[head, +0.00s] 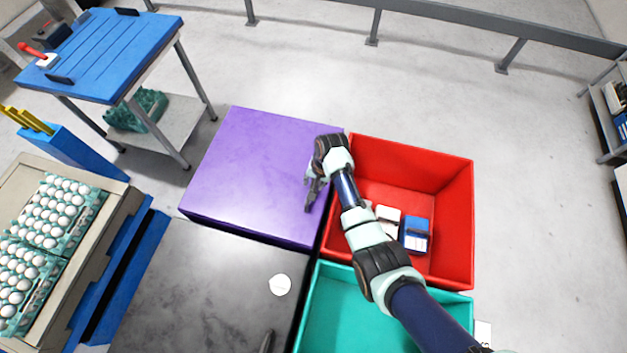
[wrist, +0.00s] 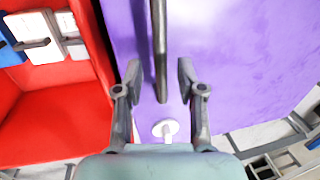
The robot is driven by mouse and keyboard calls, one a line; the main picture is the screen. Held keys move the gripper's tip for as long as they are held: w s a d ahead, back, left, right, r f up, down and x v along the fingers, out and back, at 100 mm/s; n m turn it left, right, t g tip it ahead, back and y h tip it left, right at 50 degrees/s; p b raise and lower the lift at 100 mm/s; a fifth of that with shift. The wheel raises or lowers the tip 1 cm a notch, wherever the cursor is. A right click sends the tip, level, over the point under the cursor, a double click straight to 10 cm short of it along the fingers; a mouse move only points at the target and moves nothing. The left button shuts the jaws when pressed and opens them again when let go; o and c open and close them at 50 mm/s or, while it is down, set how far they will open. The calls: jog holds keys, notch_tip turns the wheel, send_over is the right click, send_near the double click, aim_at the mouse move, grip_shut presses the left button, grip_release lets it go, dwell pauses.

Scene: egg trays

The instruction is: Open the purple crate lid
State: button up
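The purple crate lid (head: 250,165) lies flat and closed in the middle of the head view. It also fills much of the wrist view (wrist: 245,60). My gripper (head: 311,192) is over the lid's right side, close to the red crate. In the wrist view my gripper (wrist: 158,75) is open, with one finger on each side of a grey bar handle (wrist: 160,35). The fingers look apart from the bar. The handle cannot be made out clearly in the head view, where my gripper covers that area.
A red crate (head: 452,200) holding white and blue boxes stands right of the lid. A teal crate (head: 340,300) and a grey surface (head: 190,290) are in front. Egg trays (head: 45,215) stand left, a blue-topped table (head: 105,50) behind left. Floor behind the lid is clear.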

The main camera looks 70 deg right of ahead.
jog(key=shift+w+f, duration=0.1)
jog(key=shift+f, duration=0.15)
grip_shut()
